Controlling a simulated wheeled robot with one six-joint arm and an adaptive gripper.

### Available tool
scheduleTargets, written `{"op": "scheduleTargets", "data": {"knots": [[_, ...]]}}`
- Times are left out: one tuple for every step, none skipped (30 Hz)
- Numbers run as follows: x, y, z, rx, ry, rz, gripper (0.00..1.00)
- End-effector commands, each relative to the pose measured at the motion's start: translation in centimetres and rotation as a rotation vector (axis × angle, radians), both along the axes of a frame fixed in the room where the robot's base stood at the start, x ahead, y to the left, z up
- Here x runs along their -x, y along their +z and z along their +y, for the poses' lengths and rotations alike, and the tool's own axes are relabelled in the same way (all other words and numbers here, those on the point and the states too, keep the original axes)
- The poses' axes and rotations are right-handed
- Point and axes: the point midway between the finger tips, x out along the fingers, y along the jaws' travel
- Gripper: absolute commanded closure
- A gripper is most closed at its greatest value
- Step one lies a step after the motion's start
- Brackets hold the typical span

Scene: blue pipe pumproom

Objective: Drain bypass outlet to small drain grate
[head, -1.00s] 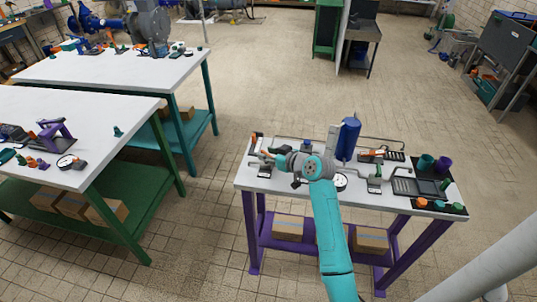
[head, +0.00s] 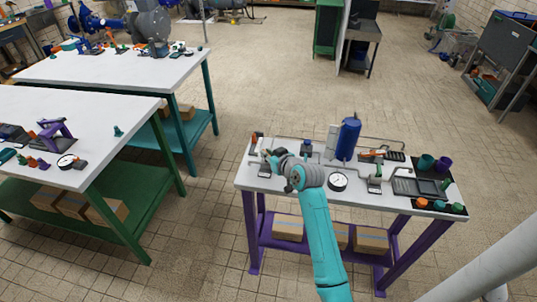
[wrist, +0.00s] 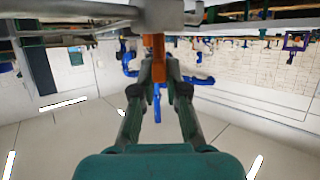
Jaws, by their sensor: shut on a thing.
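My gripper (head: 268,160) is at the left end of the white-topped table with purple legs (head: 300,205). In the wrist view its fingers (wrist: 157,68) are closed on an orange part (wrist: 158,46), which looks like a handle below a grey body. In the head view the gripped part is too small to make out beside my wrist. A small dark grate (head: 395,156) lies at the back right of the table. A larger dark grate (head: 406,187) lies in front of it. I cannot tell which pipe end is the bypass outlet.
A blue cylinder (head: 348,138) stands mid-table, with a round gauge (head: 337,182) in front. Grey pipes run towards an orange-handled fitting (head: 376,153). Green and purple cups (head: 443,163) stand at the right end.

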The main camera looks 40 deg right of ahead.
Motion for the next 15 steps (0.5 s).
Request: {"op": "scheduleTargets", "data": {"knots": [[-0.04, -0.03, 0.31, 0.001, -0.03, 0.001, 1.0], [-0.08, -0.01, 0.36, 0.002, -0.052, 0.0, 1.0], [-0.07, -0.03, 0.36, 0.002, -0.084, 0.001, 1.0], [-0.1, -0.02, 0.41, 0.002, -0.106, 0.001, 1.0], [-0.13, -0.02, 0.46, 0.002, -0.129, 0.0, 1.0], [-0.13, -0.01, 0.46, 0.002, -0.16, 0.0, 1.0], [-0.16, -0.02, 0.52, 0.002, -0.183, 0.0, 1.0], [-0.16, -0.02, 0.53, 0.002, -0.207, 0.0, 1.0], [-0.18, -0.02, 0.56, 0.003, -0.238, 0.001, 1.0], [-0.21, -0.01, 0.61, 0.002, -0.261, 0.0, 1.0], [-0.22, -0.01, 0.61, 0.002, -0.284, 0.0, 1.0], [-0.26, 0.01, 0.66, 0.002, -0.315, 0.0, 1.0], [-0.28, 0.01, 0.68, 0.001, -0.338, 0.0, 1.0], [-0.28, 0.02, 0.67, 0.002, -0.361, 0.0, 1.0], [-0.31, 0.02, 0.74, 0.001, -0.39, 0.001, 1.0]]}}
